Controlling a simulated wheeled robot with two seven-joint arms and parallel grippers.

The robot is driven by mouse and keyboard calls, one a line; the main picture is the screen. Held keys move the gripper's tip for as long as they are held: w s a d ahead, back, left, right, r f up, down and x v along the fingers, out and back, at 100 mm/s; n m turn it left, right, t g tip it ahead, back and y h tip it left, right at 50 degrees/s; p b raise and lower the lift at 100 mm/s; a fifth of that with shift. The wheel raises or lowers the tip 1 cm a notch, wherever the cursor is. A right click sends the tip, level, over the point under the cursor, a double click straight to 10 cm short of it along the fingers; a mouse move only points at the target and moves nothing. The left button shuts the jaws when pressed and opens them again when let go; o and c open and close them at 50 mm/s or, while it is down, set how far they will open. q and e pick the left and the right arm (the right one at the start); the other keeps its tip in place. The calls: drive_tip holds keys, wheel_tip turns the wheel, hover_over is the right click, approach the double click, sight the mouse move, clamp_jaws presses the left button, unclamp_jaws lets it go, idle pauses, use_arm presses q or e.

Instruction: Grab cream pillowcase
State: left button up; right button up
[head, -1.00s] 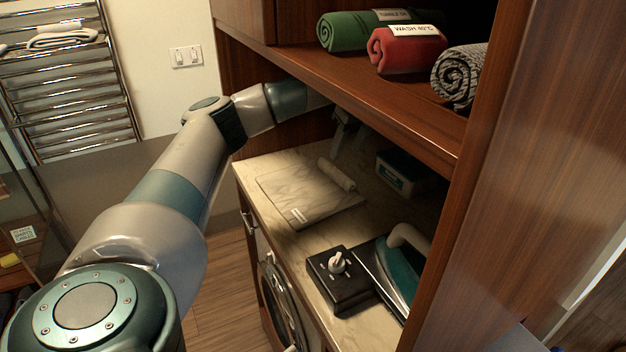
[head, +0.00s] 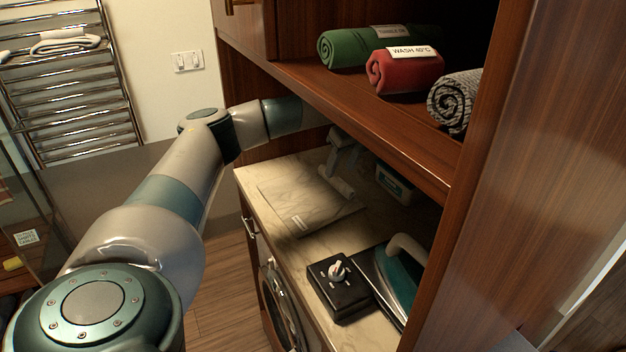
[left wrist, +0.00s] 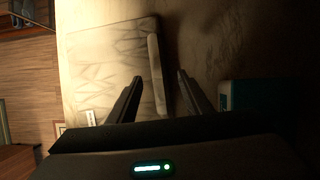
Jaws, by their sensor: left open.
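The cream pillowcase (head: 290,195) lies flat on the counter, with a faint vein-like pattern and a small white label at its near edge. A raised cream roll (head: 343,189) runs along its right side; I cannot tell whether it is part of the cloth. The pillowcase (left wrist: 105,70) and roll (left wrist: 156,75) also show in the left wrist view. My left gripper (head: 338,172) is at the roll's far end, pointing down. In the left wrist view its open fingers (left wrist: 159,76) appear on either side of the roll, with nothing gripped. Contact is unclear. My right gripper is not in view.
A teal-and-white box (head: 393,183) stands right of the gripper, under the wooden shelf (head: 350,105). A black box with a knob (head: 338,285) and a teal iron (head: 402,275) occupy the near counter. Rolled green (head: 345,48) and red (head: 405,73) towels lie on the shelf.

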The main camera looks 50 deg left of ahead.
sight(337, 175)
use_arm(q)
drive_tip(key=shift+p+x, duration=0.5)
drive_tip(key=shift+x, duration=1.05)
clamp_jaws()
